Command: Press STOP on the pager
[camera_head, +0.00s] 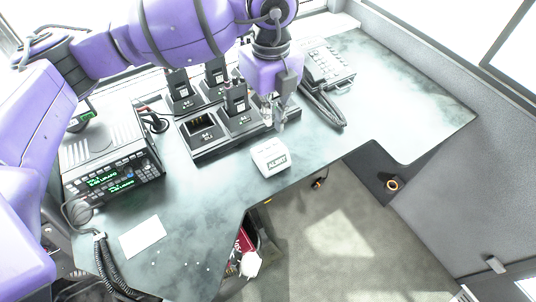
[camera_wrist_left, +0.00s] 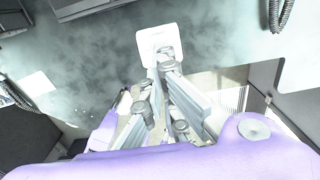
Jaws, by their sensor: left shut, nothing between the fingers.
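The white pager (camera_head: 271,157) is a small box on the desk near its front edge, with "ALERT" in dark letters on its front side. No STOP marking can be read. My left gripper (camera_head: 275,124) is shut and empty, pointing down just behind and above the pager; the two look apart. In the left wrist view the pager (camera_wrist_left: 160,38) lies just beyond the shut left fingertips (camera_wrist_left: 158,82), which overlap its near edge in the picture. My right gripper is not in view.
Charging docks with handheld radios (camera_head: 240,117) stand left of the gripper. A desk phone (camera_head: 325,66) with its handset is behind right. A radio unit (camera_head: 112,160) and a white card (camera_head: 143,236) are at left. The desk right of the pager is clear.

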